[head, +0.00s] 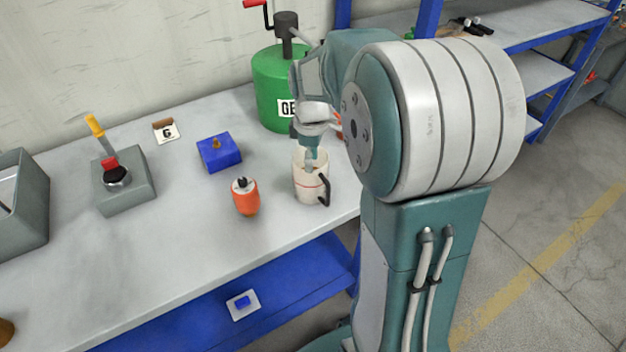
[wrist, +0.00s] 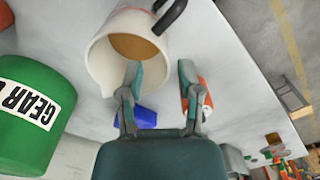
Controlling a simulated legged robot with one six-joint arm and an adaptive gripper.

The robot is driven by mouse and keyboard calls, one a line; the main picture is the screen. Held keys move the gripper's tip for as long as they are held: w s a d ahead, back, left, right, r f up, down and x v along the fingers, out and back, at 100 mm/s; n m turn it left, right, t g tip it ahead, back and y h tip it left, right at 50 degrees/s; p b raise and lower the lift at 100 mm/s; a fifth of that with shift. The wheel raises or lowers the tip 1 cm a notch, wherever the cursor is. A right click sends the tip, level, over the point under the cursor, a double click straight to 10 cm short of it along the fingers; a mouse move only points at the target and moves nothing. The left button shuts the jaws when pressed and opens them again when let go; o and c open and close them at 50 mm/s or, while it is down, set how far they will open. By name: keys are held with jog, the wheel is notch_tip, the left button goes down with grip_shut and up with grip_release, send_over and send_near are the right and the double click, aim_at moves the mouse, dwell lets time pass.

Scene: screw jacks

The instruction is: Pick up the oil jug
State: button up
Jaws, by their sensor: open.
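The oil jug (head: 299,187) is a cream-white open jug with a black handle, upright near the front edge of the bench in the head view. The wrist view shows the jug (wrist: 101,72) from above with brown oil inside and its handle at the upper right. My gripper (head: 311,158) is at the jug's mouth. In the wrist view my gripper (wrist: 160,77) is open, with its left fingertip overlapping the jug's mouth and its right finger outside the rim. I cannot tell whether a finger touches the jug.
A green drum (head: 270,80) labelled GEAR stands behind the jug. An orange container (head: 245,199) stands left of it, with a blue block (head: 218,155) behind. A grey box with a lever (head: 124,188) is further left.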

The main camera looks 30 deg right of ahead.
aim_at(315, 182)
jog(key=f, duration=0.5)
jog(key=shift+a+f, duration=0.25)
jog(key=shift+a, duration=0.2)
grip_shut()
jog(key=shift+r, duration=0.1)
